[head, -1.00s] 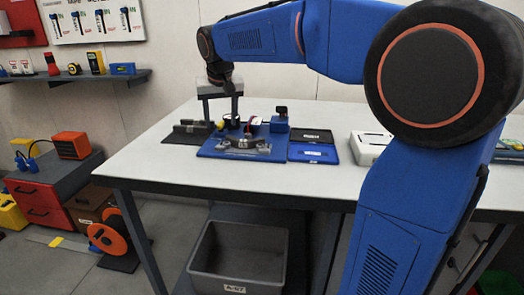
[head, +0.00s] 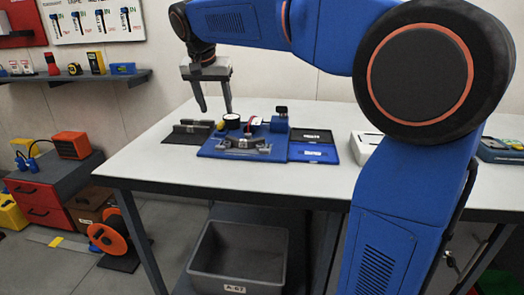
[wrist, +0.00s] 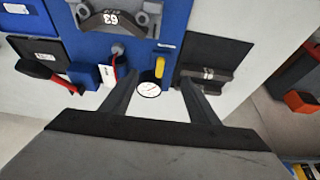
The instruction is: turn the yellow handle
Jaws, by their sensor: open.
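The yellow handle (wrist: 159,67) is a small upright-looking lever on the blue base plate (wrist: 140,35), beside a round white gauge (wrist: 149,89). In the head view the handle (head: 221,126) is a small yellow spot left of the dark gauge (head: 232,120). My gripper (head: 216,109) is open and empty above the plate's far left part. In the wrist view the handle appears between the two fingertips of my gripper (wrist: 158,77). I see no contact, and the height gap is hard to judge.
A clamp-like grey part (head: 244,143) sits at the plate's front. A dark block on a black mat (head: 190,131) lies left, and an open blue case (head: 313,152) right. The table's front left (head: 150,165) is bare.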

